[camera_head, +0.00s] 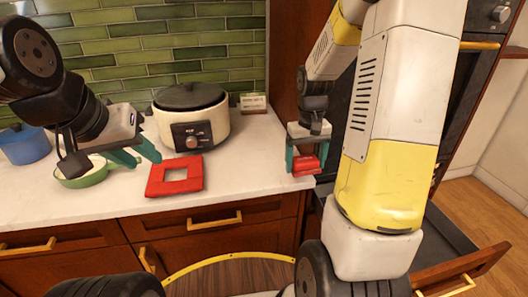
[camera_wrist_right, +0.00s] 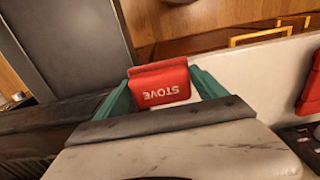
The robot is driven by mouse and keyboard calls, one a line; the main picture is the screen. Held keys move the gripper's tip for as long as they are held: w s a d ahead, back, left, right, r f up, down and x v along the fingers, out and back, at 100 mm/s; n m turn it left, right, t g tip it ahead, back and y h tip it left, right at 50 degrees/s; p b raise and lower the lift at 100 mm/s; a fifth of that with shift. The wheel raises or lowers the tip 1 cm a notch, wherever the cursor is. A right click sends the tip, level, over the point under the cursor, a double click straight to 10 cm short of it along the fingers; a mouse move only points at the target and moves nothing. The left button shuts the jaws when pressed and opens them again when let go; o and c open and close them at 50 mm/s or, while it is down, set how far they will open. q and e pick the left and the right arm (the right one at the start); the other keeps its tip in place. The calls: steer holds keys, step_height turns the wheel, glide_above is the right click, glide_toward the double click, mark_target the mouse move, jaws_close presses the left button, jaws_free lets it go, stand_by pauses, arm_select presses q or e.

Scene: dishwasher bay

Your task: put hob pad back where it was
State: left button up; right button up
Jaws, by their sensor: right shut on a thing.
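My right gripper (camera_head: 306,172) is shut on a red pad (camera_head: 305,163), held near the right end of the counter. In the right wrist view the pad (camera_wrist_right: 160,82) sits between the teal fingers of the right gripper (camera_wrist_right: 163,88) and shows upside-down "STOVE" lettering. My left gripper (camera_head: 149,162) is open and empty, above the counter just left of the red frame.
A cream cooker (camera_head: 191,119) with a dark lid stands behind the red frame, with a small sign (camera_head: 253,102) beside it. A green pan (camera_head: 83,178) and a blue pot (camera_head: 24,145) stand at left. Wooden drawers (camera_head: 215,237) lie below; an open drawer (camera_head: 465,270) juts out at lower right.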

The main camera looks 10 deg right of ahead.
glide_above(273, 169)
steer(key=shift+s+d+f, duration=0.25)
steer(key=shift+d+f, duration=0.1)
steer(key=shift+f, duration=0.15)
steer(key=shift+w+a+f, duration=0.2)
steer(key=shift+f, duration=0.7)
steer(key=shift+w+a+f, duration=0.15)
steer(key=shift+f, duration=0.75)
steer(key=shift+f, duration=0.15)
steer(key=o, duration=1.5)
steer(key=shift+o, duration=0.2)
step_height(273, 169, up, 12)
steer(key=s+r+t+y, duration=0.1)
steer(key=s+r+t, duration=0.2)
steer(key=s+r, duration=0.7)
steer(key=s+a+t+y, duration=0.1)
steer(key=s+a+t, duration=0.1)
steer(key=s, duration=1.2)
steer(key=shift+r+t, duration=0.3)
steer(key=shift+t, duration=0.3)
